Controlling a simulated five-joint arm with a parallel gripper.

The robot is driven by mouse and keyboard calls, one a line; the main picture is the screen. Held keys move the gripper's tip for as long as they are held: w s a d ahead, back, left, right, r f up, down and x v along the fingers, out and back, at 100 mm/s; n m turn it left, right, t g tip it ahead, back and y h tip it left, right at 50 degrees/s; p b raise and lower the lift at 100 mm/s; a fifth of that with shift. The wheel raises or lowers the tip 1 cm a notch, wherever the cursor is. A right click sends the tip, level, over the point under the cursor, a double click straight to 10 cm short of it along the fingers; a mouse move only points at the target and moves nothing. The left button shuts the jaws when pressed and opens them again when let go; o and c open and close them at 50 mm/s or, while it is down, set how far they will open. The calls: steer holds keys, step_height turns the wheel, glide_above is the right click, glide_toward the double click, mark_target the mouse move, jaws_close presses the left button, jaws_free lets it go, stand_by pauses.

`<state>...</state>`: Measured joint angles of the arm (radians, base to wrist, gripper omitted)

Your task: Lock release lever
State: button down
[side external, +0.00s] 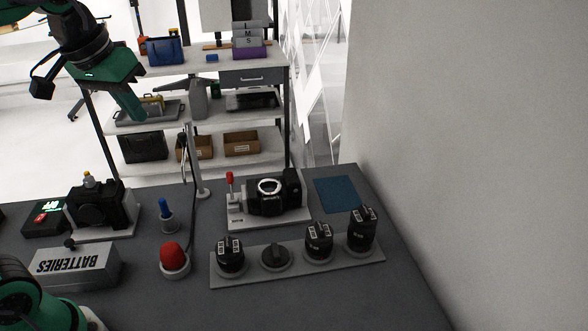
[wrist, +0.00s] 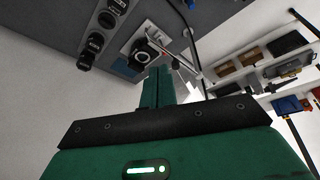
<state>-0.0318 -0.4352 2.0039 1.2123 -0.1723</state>
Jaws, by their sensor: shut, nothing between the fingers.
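The lever (side external: 229,180) has a red handle and stands upright at the left end of a light grey fixture plate (side external: 240,221). A black camera body (side external: 262,206) with an open round mount sits on that plate, right of the lever. The camera body also shows in the wrist view (wrist: 140,47), beyond my fingers. There a small reddish tip (wrist: 175,64) beside the fingers looks like the lever's handle. My gripper (side external: 135,115) is shut and empty, high in the air at the upper left, well apart from the lever. Its green fingers (wrist: 158,72) are together in the wrist view.
A thin upright stand (side external: 194,160) rises left of the fixture. Several black lenses sit on a grey rack (side external: 290,267) in front. A red dome (side external: 174,258), a batteries box (side external: 75,265) and another camera (side external: 98,205) are at left. A blue mat (side external: 336,194) lies right.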

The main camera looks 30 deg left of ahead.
steer(key=w+a+r+n+g, duration=0.1)
steer(key=w+n, duration=0.1)
steer(key=w, duration=0.4)
steer(key=w+a+r+n+g, duration=0.1)
steer(key=w+a+n, duration=0.1)
steer(key=w, duration=0.4)
steer(key=n+g, duration=0.2)
glide_above(231, 187)
steer(key=a, duration=0.4)
steer(key=f, duration=0.2)
steer(key=w+a+f+n+g, duration=0.1)
steer(key=w+a+f+n, duration=0.1)
steer(key=w+f, duration=0.35)
step_height(231, 187, down, 13)
steer(key=shift+a+f, duration=0.15)
steer(key=shift+w, duration=0.1)
steer(key=shift+f, duration=0.15)
steer(key=f, duration=0.6)
steer(key=s+f, duration=0.1)
steer(key=f, duration=0.2)
steer(key=shift+s+d+f, duration=0.1)
steer(key=shift+d+f, duration=0.2)
steer(key=shift+s+d+r, duration=0.4)
steer(key=shift+s+d, duration=0.1)
steer(key=shift+d, duration=0.2)
steer(key=shift+s+d+r, duration=0.4)
steer(key=shift+s+d, duration=0.05)
steer(key=shift+d, duration=0.2)
